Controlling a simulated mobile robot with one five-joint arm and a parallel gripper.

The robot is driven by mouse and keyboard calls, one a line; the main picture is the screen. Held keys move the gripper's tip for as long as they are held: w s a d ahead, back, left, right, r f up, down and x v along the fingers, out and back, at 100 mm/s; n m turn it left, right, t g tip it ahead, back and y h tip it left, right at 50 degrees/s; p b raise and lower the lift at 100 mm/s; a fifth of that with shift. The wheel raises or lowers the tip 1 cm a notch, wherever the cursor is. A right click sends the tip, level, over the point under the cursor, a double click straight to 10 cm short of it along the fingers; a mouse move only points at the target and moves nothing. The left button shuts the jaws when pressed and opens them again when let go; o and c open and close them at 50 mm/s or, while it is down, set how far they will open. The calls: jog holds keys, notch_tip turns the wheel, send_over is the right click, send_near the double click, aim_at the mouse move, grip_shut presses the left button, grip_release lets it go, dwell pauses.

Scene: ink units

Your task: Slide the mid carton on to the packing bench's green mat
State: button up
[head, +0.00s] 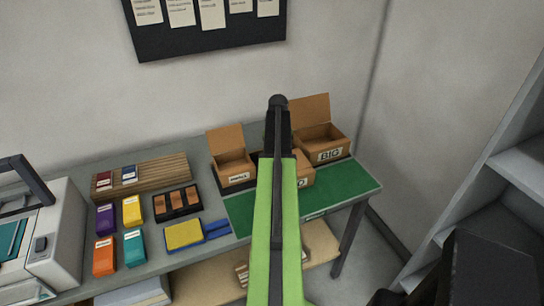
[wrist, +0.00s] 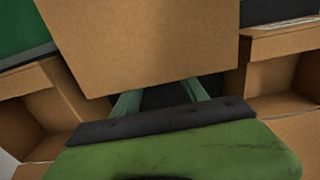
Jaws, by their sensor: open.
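The mid carton (head: 307,174) is brown cardboard and mostly hidden behind my arm in the head view. Only its right part and the end of its label show, between the other two cartons, at the back edge of the green mat (head: 343,182). I cannot tell whether it overlaps the mat. In the wrist view a large cardboard panel (wrist: 150,40), likely the mid carton's, fills the upper middle. My gripper (wrist: 160,98) is open. Its two green fingers run up to the panel, and their tips are hidden there. I cannot tell whether they touch it.
A small open carton (head: 232,170) stands left of the mid carton, and a big one labelled BIG (head: 320,142) stands right. Coloured boxes (head: 105,255), a black tray (head: 178,203) and a yellow pad (head: 184,235) lie farther left. The mat's right part is bare.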

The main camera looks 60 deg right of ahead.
jog(key=shift+s+a, duration=0.95)
jog(key=shift+s, duration=0.35)
jog(key=shift+s+a, duration=0.95)
jog(key=shift+s, duration=0.3)
jog(key=shift+s+a, duration=0.95)
jog(key=shift+s, duration=0.35)
jog(key=shift+w+d, duration=0.45)
jog(key=shift+w, duration=0.15)
notch_tip(320, 180, up, 7)
jog(key=p, duration=0.7)
jog(key=shift+r, duration=0.2)
jog(key=shift+f, duration=0.2)
